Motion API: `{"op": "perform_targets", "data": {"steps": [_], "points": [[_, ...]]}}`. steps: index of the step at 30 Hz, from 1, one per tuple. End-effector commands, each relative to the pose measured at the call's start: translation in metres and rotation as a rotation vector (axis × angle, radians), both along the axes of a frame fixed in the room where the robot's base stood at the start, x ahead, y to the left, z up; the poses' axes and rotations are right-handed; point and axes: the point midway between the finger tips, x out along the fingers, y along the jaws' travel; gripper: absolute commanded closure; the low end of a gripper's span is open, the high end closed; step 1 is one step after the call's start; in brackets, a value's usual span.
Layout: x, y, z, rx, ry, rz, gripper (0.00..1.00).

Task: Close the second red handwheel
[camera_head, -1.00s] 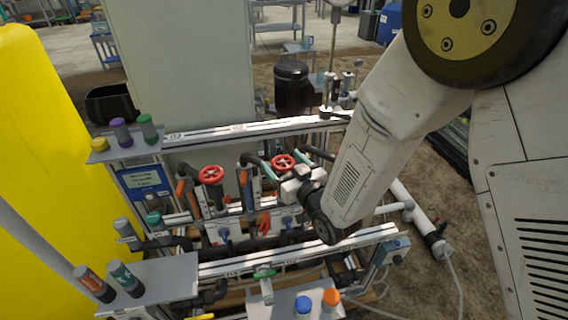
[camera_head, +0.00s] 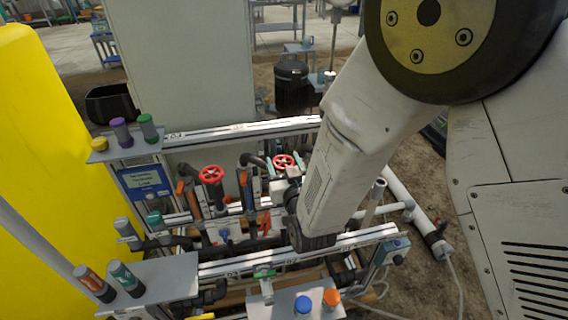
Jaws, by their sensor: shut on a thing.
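Two red handwheels stand on the skid's pipework in the head view. The left one (camera_head: 211,174) sits free on an upright valve, with no gripper near it. The right one (camera_head: 283,161) has my gripper (camera_head: 284,165) at it, with teal fingers on its left and right sides. My gripper is shut on this right handwheel. My wrist and forearm come in from the right and hide the valve below it and part of the area to its right.
A shelf (camera_head: 165,284) with bottles and a bracket with orange and blue caps (camera_head: 331,297) stand in front. Pipes and rails surround the handwheels closely. Bare ground lies right.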

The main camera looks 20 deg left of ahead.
Motion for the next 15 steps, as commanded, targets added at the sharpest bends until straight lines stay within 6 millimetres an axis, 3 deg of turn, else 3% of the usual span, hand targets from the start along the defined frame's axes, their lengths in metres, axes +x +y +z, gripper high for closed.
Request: {"op": "perform_targets", "data": {"steps": [15], "points": [[-0.001,0.0024,0.0006,0.002,-0.001,-0.252,0.68]]}}
